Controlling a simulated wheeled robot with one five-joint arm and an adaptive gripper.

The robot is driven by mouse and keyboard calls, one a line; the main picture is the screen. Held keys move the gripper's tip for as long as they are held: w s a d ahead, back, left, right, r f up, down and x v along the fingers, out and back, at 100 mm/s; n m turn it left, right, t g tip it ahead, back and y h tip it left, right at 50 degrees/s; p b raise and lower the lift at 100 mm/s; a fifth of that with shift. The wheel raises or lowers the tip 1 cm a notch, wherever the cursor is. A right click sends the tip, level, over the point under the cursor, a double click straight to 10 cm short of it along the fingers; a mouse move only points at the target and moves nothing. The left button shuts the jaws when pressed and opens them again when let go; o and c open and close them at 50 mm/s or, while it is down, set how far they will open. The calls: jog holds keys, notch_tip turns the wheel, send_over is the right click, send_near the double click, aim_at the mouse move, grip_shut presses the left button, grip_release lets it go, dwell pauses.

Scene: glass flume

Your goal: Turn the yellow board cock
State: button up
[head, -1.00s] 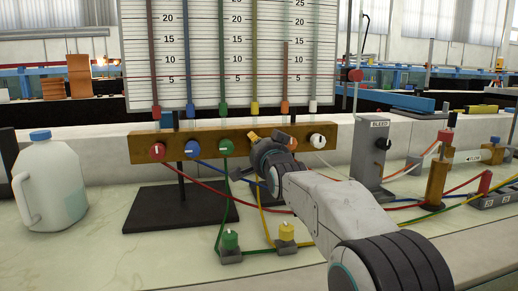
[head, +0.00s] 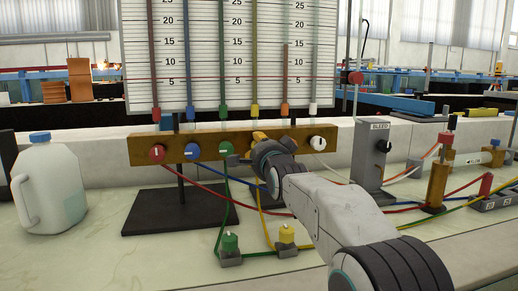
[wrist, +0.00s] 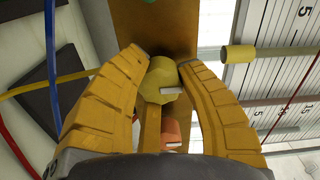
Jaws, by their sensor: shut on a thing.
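The yellow board cock (wrist: 158,78) is a round knob with a white pointer mark on the brown manifold bar. In the wrist view it sits between the two yellow-brown fingertips of my gripper (wrist: 162,60), which is shut on it. The orange cock (wrist: 171,132) shows between my fingers in the wrist view.
A gauge board (head: 205,50) with coloured tubes stands above the bar. Low on the bench are a green valve (head: 230,243) and a yellow valve (head: 286,234) with hoses. A grey bleed post (head: 374,160) stands right of my arm, a white jug (head: 50,185) far left.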

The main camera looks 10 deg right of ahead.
jog(key=shift+r, duration=0.15)
jog(key=o, duration=1.2)
jog(key=shift+s, duration=5.95)
